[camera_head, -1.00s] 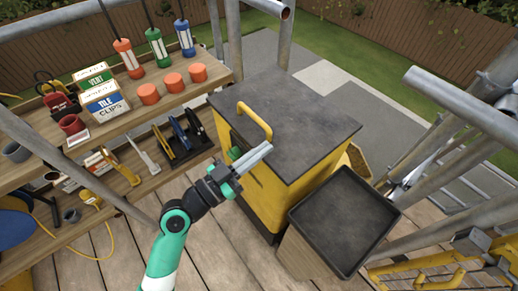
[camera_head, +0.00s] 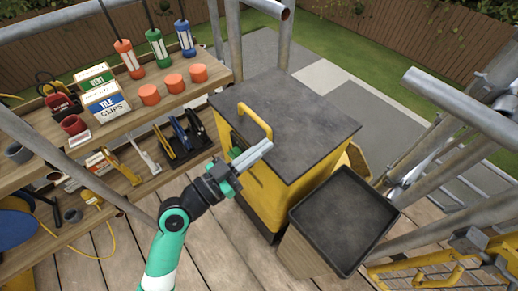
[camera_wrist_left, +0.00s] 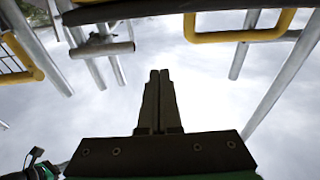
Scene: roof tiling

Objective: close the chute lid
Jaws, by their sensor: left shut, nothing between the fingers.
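The chute (camera_head: 262,190) is a yellow box standing on the plank deck. Its dark grey lid (camera_head: 300,115) lies flat over the top, with a yellow bar handle (camera_head: 255,121) at its left edge. My left gripper (camera_head: 268,146) is shut and empty, in front of the yellow side, close to the lid's near-left edge in the head view. I cannot tell whether it touches the lid. In the left wrist view its two fingers (camera_wrist_left: 159,100) are together, and a yellow bar (camera_wrist_left: 240,36) shows above them. My right gripper is not in view.
A dark-topped bin (camera_head: 343,220) stands right of the chute. Wooden shelves (camera_head: 150,115) with lamps, orange pots, boxes and tools fill the left. Scaffold tubes (camera_head: 470,105) stand at the right and back. The plank deck at the lower middle is clear.

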